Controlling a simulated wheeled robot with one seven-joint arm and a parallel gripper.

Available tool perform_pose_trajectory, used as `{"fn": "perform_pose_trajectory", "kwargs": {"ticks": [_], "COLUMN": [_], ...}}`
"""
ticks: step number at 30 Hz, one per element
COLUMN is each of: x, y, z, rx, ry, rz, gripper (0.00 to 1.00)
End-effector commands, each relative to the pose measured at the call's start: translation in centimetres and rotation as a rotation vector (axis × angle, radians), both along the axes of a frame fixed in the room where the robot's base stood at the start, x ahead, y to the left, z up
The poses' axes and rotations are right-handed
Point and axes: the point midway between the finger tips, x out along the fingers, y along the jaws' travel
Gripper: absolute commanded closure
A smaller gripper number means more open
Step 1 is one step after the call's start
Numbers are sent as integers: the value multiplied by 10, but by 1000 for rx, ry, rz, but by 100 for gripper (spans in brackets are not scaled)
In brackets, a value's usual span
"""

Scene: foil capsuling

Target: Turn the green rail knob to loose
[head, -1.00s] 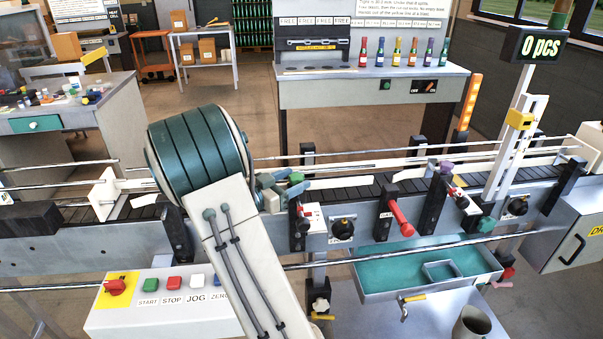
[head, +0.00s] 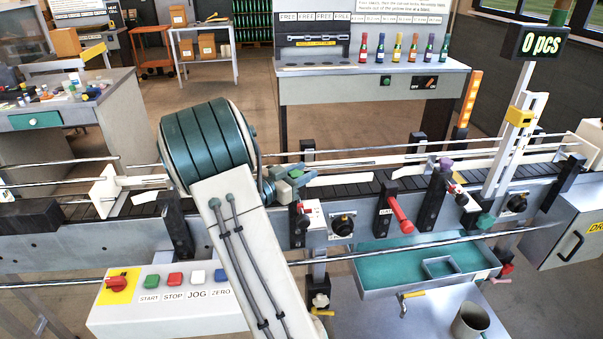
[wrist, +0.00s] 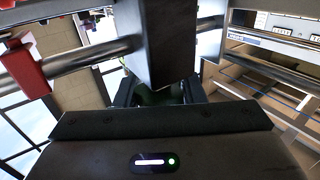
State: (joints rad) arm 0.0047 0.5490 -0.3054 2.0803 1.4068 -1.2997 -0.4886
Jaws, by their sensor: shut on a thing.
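My gripper (head: 288,184) is at the conveyor's front rail, just right of my large teal-banded arm joint in the head view. In the wrist view my gripper (wrist: 160,97) has its dark fingers close together around a dark green thing, the green rail knob (wrist: 158,95). Only a little of the knob shows between the fingers and under a dark post. In the head view the fingers and my arm largely hide the knob, so its turn position cannot be read.
A dark post (wrist: 168,40) and metal rails (wrist: 85,62) are close to the fingers. A red part (wrist: 24,65) is at the left. In the head view a red handle (head: 400,214), a purple knob (head: 445,163) and a teal knob (head: 486,221) lie further right along the conveyor.

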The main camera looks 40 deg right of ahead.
Motion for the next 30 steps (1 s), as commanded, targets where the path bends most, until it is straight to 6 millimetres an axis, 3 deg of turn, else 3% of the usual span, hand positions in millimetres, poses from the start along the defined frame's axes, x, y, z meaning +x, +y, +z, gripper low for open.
{"fn": "perform_pose_trajectory", "kwargs": {"ticks": [8,30], "x": [1,9], "y": [1,4], "z": [-3,-5], "rx": [1,1], "ry": [1,-1], "rz": [104,606], "gripper": [87,87]}}
